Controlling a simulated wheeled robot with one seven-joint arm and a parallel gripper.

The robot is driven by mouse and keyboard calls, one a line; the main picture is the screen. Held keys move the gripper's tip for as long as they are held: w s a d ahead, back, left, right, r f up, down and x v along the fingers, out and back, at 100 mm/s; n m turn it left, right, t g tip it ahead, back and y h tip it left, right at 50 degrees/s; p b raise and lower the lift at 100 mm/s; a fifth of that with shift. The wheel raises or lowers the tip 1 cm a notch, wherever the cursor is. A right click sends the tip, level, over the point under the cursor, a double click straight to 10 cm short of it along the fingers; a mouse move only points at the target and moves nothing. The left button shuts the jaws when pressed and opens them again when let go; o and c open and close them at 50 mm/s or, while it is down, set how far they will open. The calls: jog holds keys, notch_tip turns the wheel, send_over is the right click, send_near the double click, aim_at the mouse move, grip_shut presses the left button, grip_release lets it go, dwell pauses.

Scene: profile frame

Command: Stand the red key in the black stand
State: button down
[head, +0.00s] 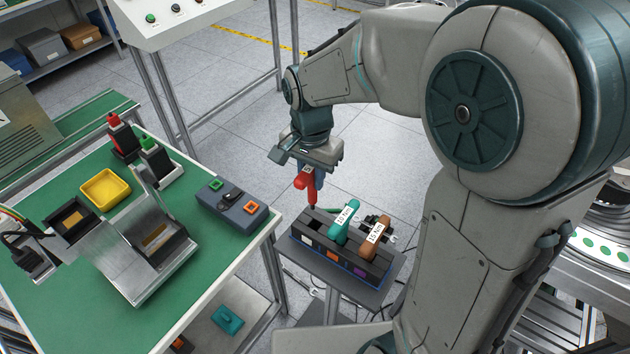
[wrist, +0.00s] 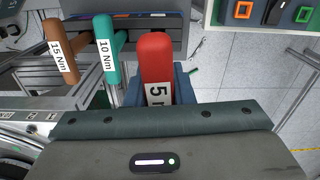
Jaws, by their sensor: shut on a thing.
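My gripper (head: 307,172) is shut on the red key (head: 303,180). The key's shank points down at the left end of the black stand (head: 318,250). I cannot tell whether its tip is in the stand or just above or behind it. In the wrist view the red key (wrist: 155,58) shows its handle and part of a 5 label between the fingers (wrist: 160,92). The stand (wrist: 150,35) is partly hidden behind the keys. A teal 10 Nm key (head: 345,222) and a brown 15 Nm key (head: 371,240) stand in it, right of the red key.
The stand sits on a small grey table (head: 348,291). A green workbench (head: 200,225) at left carries a metal fixture (head: 150,245), a yellow tray (head: 105,188) and a grey button box (head: 232,204). Floor is clear behind the stand.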

aim_at(314, 202)
jog(key=shift+d+f+m, duration=0.15)
jog(key=shift+d+m, duration=0.2)
jog(key=shift+m, duration=0.15)
jog(key=shift+a, duration=0.1)
jog(key=shift+f+b, duration=1.9)
jog(key=shift+f, duration=0.6)
jog(key=shift+f, duration=0.2)
jog(key=shift+f+b, duration=2.1)
jog(key=shift+f, duration=0.6)
jog(key=c, duration=1.2)
grip_release()
jog(key=shift+o, duration=0.2)
